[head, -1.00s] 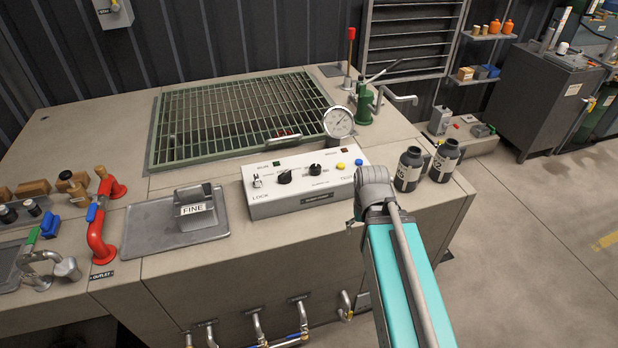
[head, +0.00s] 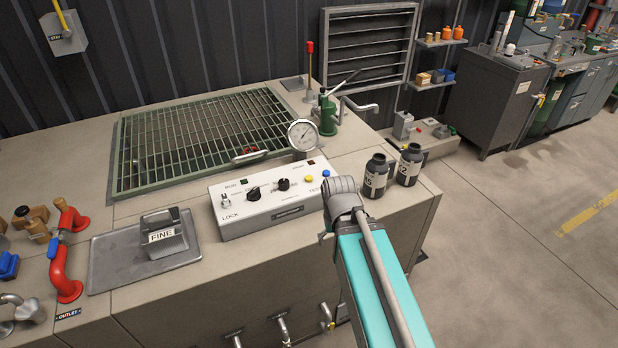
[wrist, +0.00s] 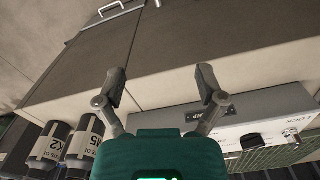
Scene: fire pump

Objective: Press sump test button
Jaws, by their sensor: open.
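A white control box (head: 262,212) stands on the bench in the head view. Its top carries a yellow button (head: 309,178) and a blue button (head: 326,173) at the right end, two black knobs and a key-like switch by the word LOCK. I cannot read which button is the sump test. My arm's grey wrist joint covers the box's right front corner. In the wrist view my gripper (wrist: 162,83) is open and empty, with its fingers apart over the bench front. The box shows upside down at lower right there, partly behind a finger; its buttons are not visible.
Two dark labelled bottles (head: 391,169) stand just right of the box. A tray with a FINE-labelled block (head: 163,234) lies left. Open floor (head: 500,230) lies at right.

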